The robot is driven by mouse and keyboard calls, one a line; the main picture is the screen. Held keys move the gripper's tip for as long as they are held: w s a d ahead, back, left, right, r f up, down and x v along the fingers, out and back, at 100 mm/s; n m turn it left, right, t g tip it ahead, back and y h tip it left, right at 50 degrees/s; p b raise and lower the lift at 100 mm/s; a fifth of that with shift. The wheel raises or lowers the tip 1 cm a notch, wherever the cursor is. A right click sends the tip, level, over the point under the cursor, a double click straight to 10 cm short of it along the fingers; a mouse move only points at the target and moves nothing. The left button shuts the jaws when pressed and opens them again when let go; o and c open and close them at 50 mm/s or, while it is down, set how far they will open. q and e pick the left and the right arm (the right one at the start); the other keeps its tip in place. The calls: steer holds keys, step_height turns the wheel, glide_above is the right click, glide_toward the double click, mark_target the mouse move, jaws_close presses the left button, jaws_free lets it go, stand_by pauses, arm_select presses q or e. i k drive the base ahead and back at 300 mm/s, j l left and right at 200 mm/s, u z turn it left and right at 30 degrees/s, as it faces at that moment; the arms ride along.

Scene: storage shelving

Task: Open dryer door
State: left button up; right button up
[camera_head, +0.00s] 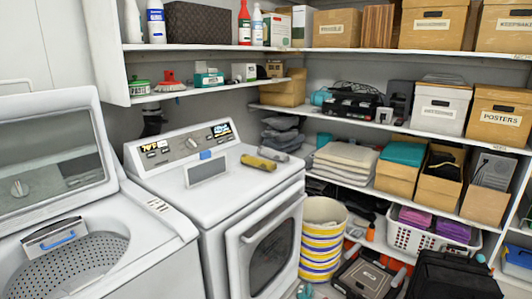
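The white dryer (205,190) stands in the middle of the head view, right of the washer. Its front door (268,245) has a dark window in a white frame and looks shut. A curved grey handle (262,222) runs along the upper part of the door. Neither of my grippers shows in this view.
The top-load washer (100,240) at left has its lid (50,145) raised. A yellow-striped basket (322,240) stands right beside the dryer. A black case (452,277) and a grey box (365,277) crowd the floor at right. Shelves (400,195) hold boxes and towels.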

mark_target(264, 247)
steer(key=i+l+u, duration=0.35)
steer(key=i+l, duration=0.2)
steer(key=l, duration=0.15)
steer(key=i+l+u, duration=0.2)
steer(key=l, duration=0.2)
steer(key=i+l+u, duration=0.2)
steer(key=l, duration=0.25)
steer(key=i, duration=0.05)
